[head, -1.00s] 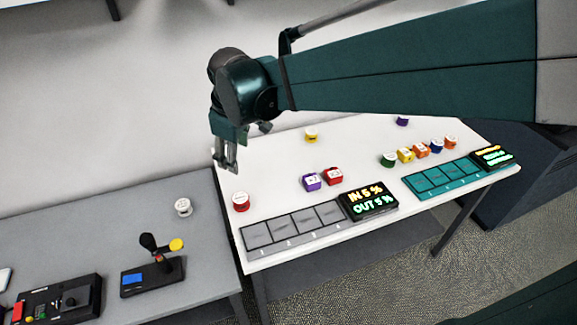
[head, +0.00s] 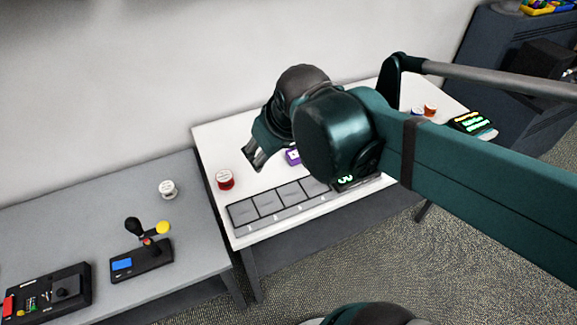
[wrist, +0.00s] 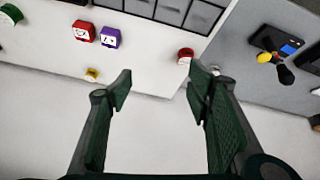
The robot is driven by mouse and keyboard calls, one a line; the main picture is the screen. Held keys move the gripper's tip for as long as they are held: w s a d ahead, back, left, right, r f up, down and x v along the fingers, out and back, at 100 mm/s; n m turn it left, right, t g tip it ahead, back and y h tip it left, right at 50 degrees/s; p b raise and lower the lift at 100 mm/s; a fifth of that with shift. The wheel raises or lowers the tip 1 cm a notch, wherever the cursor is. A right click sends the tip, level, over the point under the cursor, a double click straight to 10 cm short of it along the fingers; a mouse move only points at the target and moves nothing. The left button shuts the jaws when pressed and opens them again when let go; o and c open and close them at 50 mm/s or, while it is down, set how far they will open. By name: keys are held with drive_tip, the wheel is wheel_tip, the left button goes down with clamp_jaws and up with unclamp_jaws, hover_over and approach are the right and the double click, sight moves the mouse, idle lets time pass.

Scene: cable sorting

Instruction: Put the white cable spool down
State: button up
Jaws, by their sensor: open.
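The white cable spool (head: 168,190) stands upright on the grey table (head: 105,215), near its back right, apart from my gripper. My gripper (head: 254,158) is open, with nothing between its fingers. It hangs over the left part of the white table (head: 215,150), to the right of the white spool. In the wrist view the two fingers (wrist: 160,82) are spread wide with bare table and wall between them. A small pale patch beside the right finger may be the white spool, mostly hidden.
A red spool (head: 225,180) stands on the white table near my gripper. A grey numbered tray (head: 280,201) lies in front. A purple spool (head: 292,157) is partly hidden by my arm. A joystick device (head: 142,255) stands on the grey table.

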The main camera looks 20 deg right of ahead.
drive_tip(key=s+d+f+m+t, duration=0.1)
drive_tip(key=s+d+f+m, duration=0.1)
drive_tip(key=s, duration=0.3)
drive_tip(key=shift+s+d+m, duration=0.3)
drive_tip(key=shift+d+m, duration=0.05)
drive_tip(key=shift+m, duration=0.05)
idle(1.0)
